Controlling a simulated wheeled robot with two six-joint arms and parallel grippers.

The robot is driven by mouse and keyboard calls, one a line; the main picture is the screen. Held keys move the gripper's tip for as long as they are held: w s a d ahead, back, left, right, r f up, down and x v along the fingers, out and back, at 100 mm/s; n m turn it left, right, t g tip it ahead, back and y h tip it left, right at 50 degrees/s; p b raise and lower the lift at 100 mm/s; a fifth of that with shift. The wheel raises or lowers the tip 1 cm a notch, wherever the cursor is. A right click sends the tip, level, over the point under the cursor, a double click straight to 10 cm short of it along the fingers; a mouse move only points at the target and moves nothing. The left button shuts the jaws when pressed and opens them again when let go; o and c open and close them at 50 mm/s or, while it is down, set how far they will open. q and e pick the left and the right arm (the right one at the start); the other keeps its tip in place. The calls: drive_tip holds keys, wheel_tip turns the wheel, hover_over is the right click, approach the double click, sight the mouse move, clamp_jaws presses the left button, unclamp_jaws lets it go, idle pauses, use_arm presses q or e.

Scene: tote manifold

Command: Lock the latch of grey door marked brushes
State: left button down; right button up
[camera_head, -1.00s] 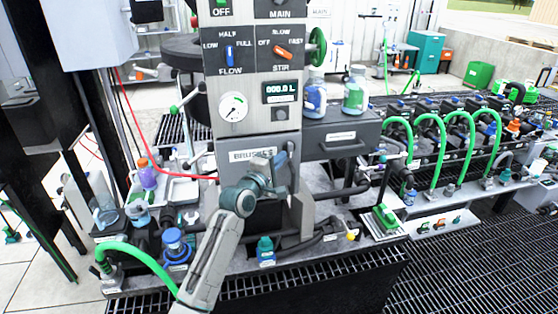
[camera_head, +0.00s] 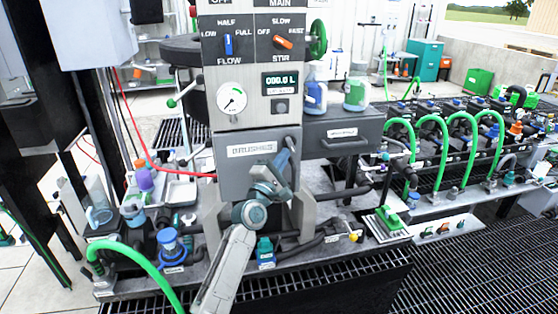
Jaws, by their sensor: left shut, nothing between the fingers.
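The grey door (camera_head: 232,175) with the white label "BRUSHES" (camera_head: 252,149) is in the front of the central control column and looks closed. My left gripper (camera_head: 282,163) is in front of the door's right edge, its arm rising from the bottom of the view. It is shut and empty. The fingertips point up and right, close to a bluish-grey bar at that edge. The gripper partly covers this area, so I cannot make out the latch's position or whether the fingers touch it. My right gripper is not in view.
Above the door are a round gauge (camera_head: 231,99), a digital display (camera_head: 280,81) and knobs. A dark drawer (camera_head: 342,133) stands right of the door. A green hose (camera_head: 140,257) arches at lower left, and a blue-capped fitting (camera_head: 170,246) stands near the arm.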

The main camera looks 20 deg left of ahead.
use_arm(q)
drive_tip(key=shift+w+d+f+b, duration=0.45)
drive_tip(key=shift+d+b, duration=0.1)
drive_tip(key=shift+d, duration=0.1)
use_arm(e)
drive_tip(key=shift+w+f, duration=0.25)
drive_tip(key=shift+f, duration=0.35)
use_arm(q)
drive_tip(key=shift+d, duration=0.15)
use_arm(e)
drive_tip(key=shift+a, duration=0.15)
use_arm(q)
drive_tip(key=v, duration=1)
drive_tip(key=shift+s+f, duration=0.2)
drive_tip(key=shift+s, duration=0.1)
